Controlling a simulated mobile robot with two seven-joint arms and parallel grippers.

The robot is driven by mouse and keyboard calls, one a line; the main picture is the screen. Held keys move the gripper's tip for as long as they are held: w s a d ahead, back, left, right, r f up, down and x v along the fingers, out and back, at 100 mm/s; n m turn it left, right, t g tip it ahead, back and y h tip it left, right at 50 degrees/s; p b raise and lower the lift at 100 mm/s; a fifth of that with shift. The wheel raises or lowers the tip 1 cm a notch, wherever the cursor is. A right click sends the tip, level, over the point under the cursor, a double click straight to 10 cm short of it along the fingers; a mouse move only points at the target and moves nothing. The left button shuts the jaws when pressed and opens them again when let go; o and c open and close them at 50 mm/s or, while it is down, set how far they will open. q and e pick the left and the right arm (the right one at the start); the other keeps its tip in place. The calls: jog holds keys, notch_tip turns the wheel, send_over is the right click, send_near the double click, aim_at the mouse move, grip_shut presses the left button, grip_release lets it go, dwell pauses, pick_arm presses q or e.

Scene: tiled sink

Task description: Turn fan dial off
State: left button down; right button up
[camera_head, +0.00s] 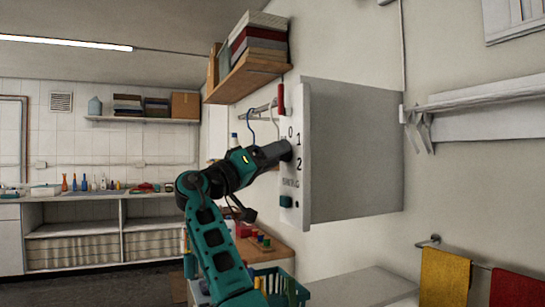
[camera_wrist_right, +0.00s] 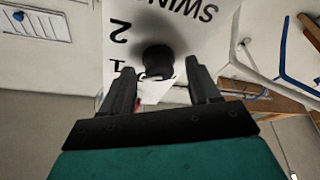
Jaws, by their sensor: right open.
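The fan control box (camera_head: 352,150) is a grey-white box on the right wall. Its narrow front panel carries "0", "1", "2" and a "SWING" label. The black dial (camera_wrist_right: 158,62) shows in the right wrist view, with the panel (camera_wrist_right: 195,35) behind it. My right gripper (camera_head: 286,150) is at the panel beside the numbers and hides the dial in the head view. In the right wrist view my right gripper (camera_wrist_right: 160,68) is open, with one finger on each side of the dial. I cannot tell whether the fingers touch it. My left gripper is out of view.
A small dark teal knob (camera_head: 286,201) sits low on the panel. A wooden shelf with boxes (camera_head: 247,75) is above left, with hooks (camera_head: 262,112) below it. A green basket (camera_head: 285,285) stands below. Yellow (camera_head: 444,276) and red towels hang at lower right.

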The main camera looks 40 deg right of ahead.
jog(key=c, duration=1)
jog(key=shift+n, duration=0.5)
jog(key=shift+s+a+r+n+t+y+p, duration=0.1)
jog(key=shift+n+t+y+p, duration=0.8)
jog(key=shift+n, duration=1.2)
jog(key=shift+d+r+n+t+y+p, duration=0.1)
jog(key=shift+n+t+y+p, duration=0.25)
jog(key=shift+n+p, duration=1.4)
jog(key=shift+s+a+r+n+t+y+p, duration=0.1)
jog(key=shift+n+t+y+p, duration=0.6)
jog(key=shift+n, duration=1.75)
jog(key=o, duration=1)
